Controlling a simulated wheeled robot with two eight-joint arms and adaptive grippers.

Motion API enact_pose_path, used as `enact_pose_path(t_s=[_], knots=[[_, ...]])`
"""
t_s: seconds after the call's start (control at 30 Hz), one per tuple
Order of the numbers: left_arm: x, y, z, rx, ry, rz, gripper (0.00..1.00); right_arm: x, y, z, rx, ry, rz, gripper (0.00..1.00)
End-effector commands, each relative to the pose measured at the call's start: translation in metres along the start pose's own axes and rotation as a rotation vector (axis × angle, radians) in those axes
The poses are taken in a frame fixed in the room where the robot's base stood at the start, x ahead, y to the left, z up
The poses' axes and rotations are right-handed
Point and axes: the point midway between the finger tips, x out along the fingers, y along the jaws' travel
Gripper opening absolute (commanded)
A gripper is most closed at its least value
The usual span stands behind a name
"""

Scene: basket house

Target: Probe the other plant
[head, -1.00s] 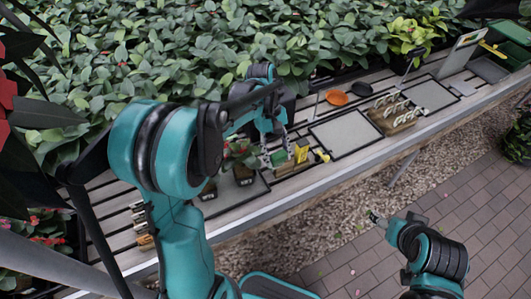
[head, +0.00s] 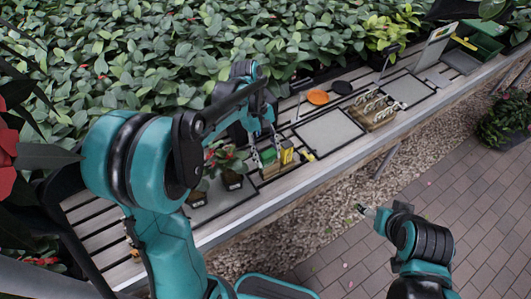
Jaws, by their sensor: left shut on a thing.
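My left gripper (head: 267,152) points down at the small tool holder on the bench. Its two grey fingers are shut on a small green tool (head: 259,142), whose lower part is hard to make out. A yellow tool (head: 287,153) stands just right of the fingers. Left of the gripper is a potted plant (head: 226,160) with red-tinged leaves in a dark pot. A second dark pot (head: 198,197) stands nearer and to the left, largely hidden by my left arm. My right gripper (head: 361,210) is small and apart from the bench, above the gravel; its jaw opening is unclear.
A bare grey panel (head: 329,138) lies on the slatted bench to the right. Beyond are an orange dish (head: 317,97), a black dish (head: 341,87), a rack of pale-handled tools (head: 377,110) and a green bin (head: 480,40). Dense foliage lines the back.

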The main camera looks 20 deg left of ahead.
Motion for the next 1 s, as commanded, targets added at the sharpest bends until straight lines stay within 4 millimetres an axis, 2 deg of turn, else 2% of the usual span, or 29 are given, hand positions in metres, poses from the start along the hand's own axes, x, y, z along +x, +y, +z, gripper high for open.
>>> enact_pose_path(t_s=[0.53, 1.0], knots=[[-0.039, 0.001, 0.027, 0.001, 0.0, 0.0, 0.14, -0.029, 0.0, -0.021, 0.0, 0.0, 0.0, 0.7], [-0.039, 0.001, 0.026, -0.011, -0.002, 0.005, 0.14, -0.029, 0.0, -0.021, 0.0, 0.0, 0.0, 0.7]])
